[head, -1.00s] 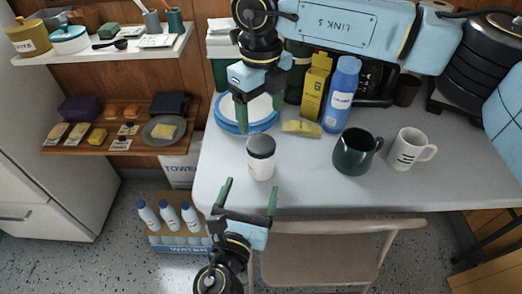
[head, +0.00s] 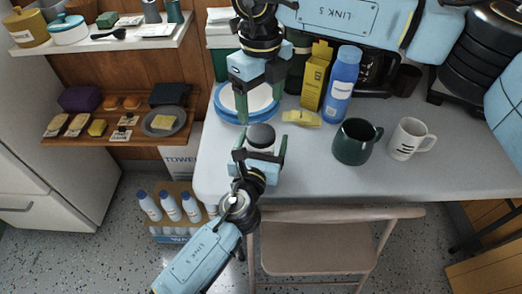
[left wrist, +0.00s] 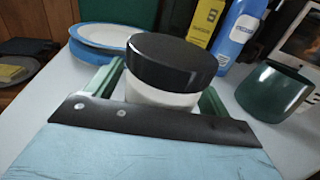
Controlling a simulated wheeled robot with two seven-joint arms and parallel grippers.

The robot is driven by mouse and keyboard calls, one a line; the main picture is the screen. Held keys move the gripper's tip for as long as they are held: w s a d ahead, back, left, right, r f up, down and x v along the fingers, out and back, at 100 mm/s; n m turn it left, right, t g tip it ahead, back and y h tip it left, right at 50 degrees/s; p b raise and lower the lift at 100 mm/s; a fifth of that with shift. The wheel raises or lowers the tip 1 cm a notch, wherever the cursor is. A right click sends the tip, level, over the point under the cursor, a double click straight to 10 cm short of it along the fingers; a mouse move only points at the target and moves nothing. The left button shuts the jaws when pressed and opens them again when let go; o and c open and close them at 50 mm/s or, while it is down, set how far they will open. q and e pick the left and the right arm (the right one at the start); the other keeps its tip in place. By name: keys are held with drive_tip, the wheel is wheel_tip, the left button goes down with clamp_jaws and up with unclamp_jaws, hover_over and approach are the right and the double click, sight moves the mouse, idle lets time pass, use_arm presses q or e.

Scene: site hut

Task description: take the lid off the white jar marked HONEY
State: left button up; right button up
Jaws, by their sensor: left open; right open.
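The white jar (head: 260,151) with a black lid (head: 261,135) stands upright near the table's left front part. No writing on it is readable now. My left gripper (head: 260,149) is open, with one green finger on each side of the jar. In the left wrist view the black lid (left wrist: 172,62) rises above the fingers, and the white body (left wrist: 160,96) is between them, its lower part hidden. I cannot tell whether the fingers touch it. My right gripper (head: 259,108) is open and empty, pointing down above and behind the jar.
A green mug (head: 354,143) and a white mug (head: 407,140) stand to the right. A chair (head: 330,214) is at the front edge.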

sight(261, 133)
use_arm(q)
clamp_jaws()
use_arm(e)
drive_tip(key=m, duration=1.7)
drive_tip(key=shift+m, duration=0.4)
drive_tip(key=shift+f, duration=4)
drive_tip(key=shift+c, duration=0.2)
